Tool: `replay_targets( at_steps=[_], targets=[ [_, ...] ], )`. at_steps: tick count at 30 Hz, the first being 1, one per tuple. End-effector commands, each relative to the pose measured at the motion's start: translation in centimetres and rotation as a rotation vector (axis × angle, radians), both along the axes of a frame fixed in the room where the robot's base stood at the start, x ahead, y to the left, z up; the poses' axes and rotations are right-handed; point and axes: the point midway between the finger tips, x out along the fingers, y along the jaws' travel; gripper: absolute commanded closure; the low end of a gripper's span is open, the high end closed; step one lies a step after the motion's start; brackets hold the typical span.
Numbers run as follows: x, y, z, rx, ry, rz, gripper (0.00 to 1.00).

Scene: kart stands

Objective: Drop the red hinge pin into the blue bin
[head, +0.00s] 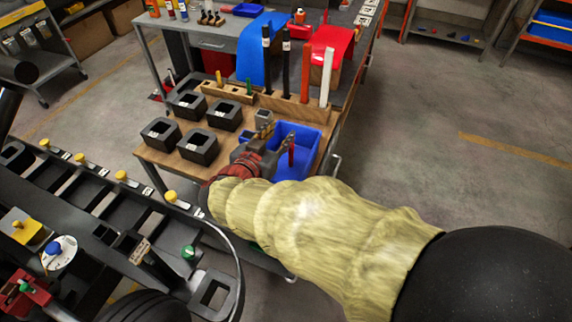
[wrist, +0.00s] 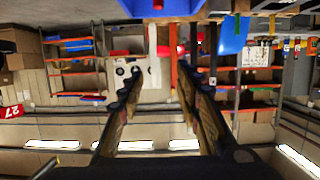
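The blue bin (head: 311,131) sits open on the wooden top of the cart, beside my gripper. A short, upright red hinge pin (head: 291,155) shows against the bin's inside, just below the tip of one finger. I cannot tell whether it touches the bin floor. My gripper (head: 279,134) is over the bin's left part. In the wrist view, my gripper (wrist: 160,85) has its fingers apart, with only background between them. Part of a blue surface, likely the bin (wrist: 125,10), shows at the top edge. My arm hides the bin's near side in the head view.
Several black square holders (head: 199,146) stand left of the bin. A wooden rack (head: 275,102) with tall black, red and white sticks stands behind it. A dark rail stand (head: 75,195) with yellow knobs lies at left. The floor at right (head: 430,130) is clear.

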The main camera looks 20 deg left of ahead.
Motion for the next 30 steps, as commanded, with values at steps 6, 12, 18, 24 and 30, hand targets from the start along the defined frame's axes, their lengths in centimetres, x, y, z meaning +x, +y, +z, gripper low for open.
replay_targets(
  at_steps=[6, 12, 18, 24, 30],
  targets=[
    [-3.3, 0.4, 1.1, 0.001, 0.0, 0.003, 0.66],
    [-4.4, 0.4, 1.3, 0.0, 0.0, 0.001, 0.66],
    [-4.5, 0.3, 1.4, 0.0, 0.001, 0.0, 0.66],
    [-4.5, 0.4, 1.4, 0.0, 0.0, 0.0, 0.66],
    [-4.5, 0.4, 1.3, -0.11, 0.011, 0.037, 0.66]
  ],
)
